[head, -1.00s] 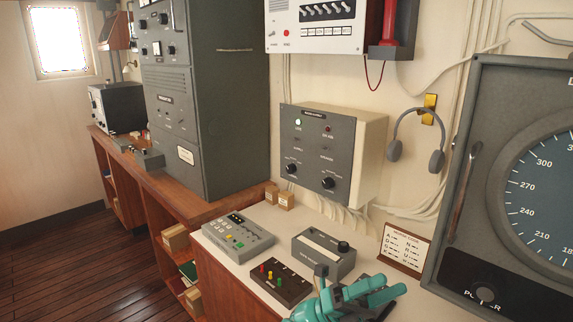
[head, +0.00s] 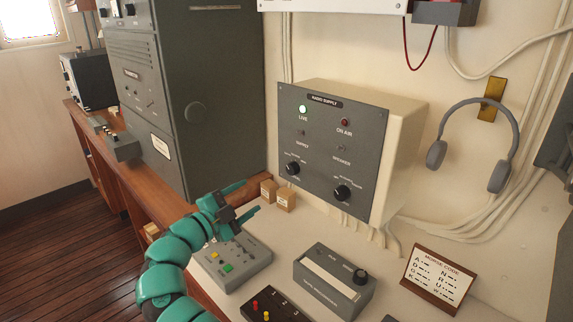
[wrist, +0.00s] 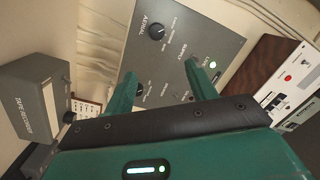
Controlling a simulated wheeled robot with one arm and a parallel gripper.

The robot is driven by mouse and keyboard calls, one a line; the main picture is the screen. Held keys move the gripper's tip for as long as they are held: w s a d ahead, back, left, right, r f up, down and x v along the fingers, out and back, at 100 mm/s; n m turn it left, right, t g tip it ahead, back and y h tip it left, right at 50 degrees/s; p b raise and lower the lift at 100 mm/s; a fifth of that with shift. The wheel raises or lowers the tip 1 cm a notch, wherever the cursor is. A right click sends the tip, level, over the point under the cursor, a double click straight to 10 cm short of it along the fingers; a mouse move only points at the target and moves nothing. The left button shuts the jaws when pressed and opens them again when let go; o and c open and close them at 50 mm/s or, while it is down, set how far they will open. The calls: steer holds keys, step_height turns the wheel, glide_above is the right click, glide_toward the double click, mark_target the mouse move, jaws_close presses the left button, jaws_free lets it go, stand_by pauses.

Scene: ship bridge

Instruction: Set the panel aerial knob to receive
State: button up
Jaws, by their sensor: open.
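The grey-faced radio supply panel (head: 325,150) is on the wall, with a lit green lamp at upper left and two black knobs below. The aerial knob (head: 292,168) is the lower left one. In the wrist view it shows beside its AERIAL lettering (wrist: 157,31), above and between the finger directions; its pointer setting is too small to read. The other knob (head: 341,192) is at lower right. My gripper (head: 252,197) is open and empty, left of and below the aerial knob, apart from the panel. In the wrist view its teal fingers (wrist: 164,88) point towards the panel.
Below the panel, the desk holds small boxes (head: 285,200), a grey button unit (head: 236,265), a tape recorder (head: 333,283) and a Morse code card (head: 438,280). Headphones (head: 478,140) hang at right. A tall grey cabinet (head: 210,90) stands at left.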

steer(key=n, duration=0.1)
steer(key=n+p, duration=0.1)
steer(key=p, duration=0.3)
glide_toward(290, 170)
steer(key=x, duration=0.7)
steer(key=shift+w+d+r, duration=0.1)
steer(key=shift+d+r, duration=0.05)
steer(key=shift+d, duration=0.1)
steer(key=shift+w+d, duration=0.25)
steer(key=shift+w, duration=0.1)
steer(key=c, duration=1)
